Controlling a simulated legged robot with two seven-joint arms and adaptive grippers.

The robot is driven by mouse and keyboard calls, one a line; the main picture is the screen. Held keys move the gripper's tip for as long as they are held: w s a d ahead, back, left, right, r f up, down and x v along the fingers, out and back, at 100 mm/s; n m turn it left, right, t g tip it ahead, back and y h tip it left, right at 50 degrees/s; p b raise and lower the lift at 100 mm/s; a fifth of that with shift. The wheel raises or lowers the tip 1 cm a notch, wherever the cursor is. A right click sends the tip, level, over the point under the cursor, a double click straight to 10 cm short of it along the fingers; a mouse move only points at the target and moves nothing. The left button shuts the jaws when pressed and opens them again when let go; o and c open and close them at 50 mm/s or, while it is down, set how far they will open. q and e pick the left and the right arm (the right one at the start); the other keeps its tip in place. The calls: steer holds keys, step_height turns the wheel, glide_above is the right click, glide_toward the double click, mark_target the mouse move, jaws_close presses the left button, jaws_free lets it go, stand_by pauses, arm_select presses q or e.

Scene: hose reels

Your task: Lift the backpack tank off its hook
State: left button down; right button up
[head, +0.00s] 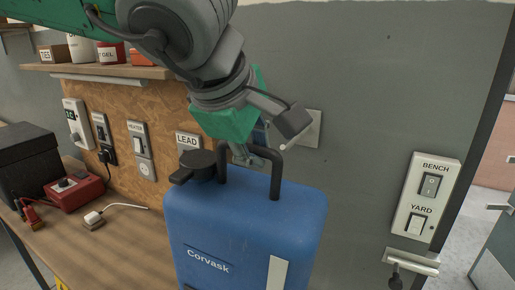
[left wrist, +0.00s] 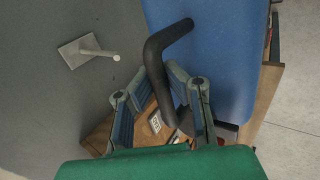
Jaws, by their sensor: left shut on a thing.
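The blue backpack tank (head: 245,225), marked Corvask, has a black cap and a black carry handle (head: 276,175) on top. My left gripper (head: 250,158) is shut on the handle from above; the green gripper body partly hides the grip. The left wrist view shows the gripper fingers (left wrist: 160,82) around the dark handle (left wrist: 155,60), with the tank (left wrist: 215,50) beside it. The pale wall hook (head: 306,130) is partly hidden behind my gripper. In the left wrist view the hook's peg (left wrist: 98,52) is bare and apart from the handle. My right gripper is not in view.
A wooden bench (head: 110,245) on the left holds a black box (head: 30,165), a red charger (head: 75,192) and a white plug. Above it is a shelf (head: 95,70) with containers. A switch panel (head: 427,195) and a doorway are right. Grey wall between is clear.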

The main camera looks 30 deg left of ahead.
arm_select(q)
steer(key=shift+r, duration=0.45)
steer(key=s, duration=1.3)
steer(key=shift+a+b, duration=0.2)
steer(key=shift+b, duration=0.2)
stand_by(1.3)
steer(key=shift+w+d, duration=0.1)
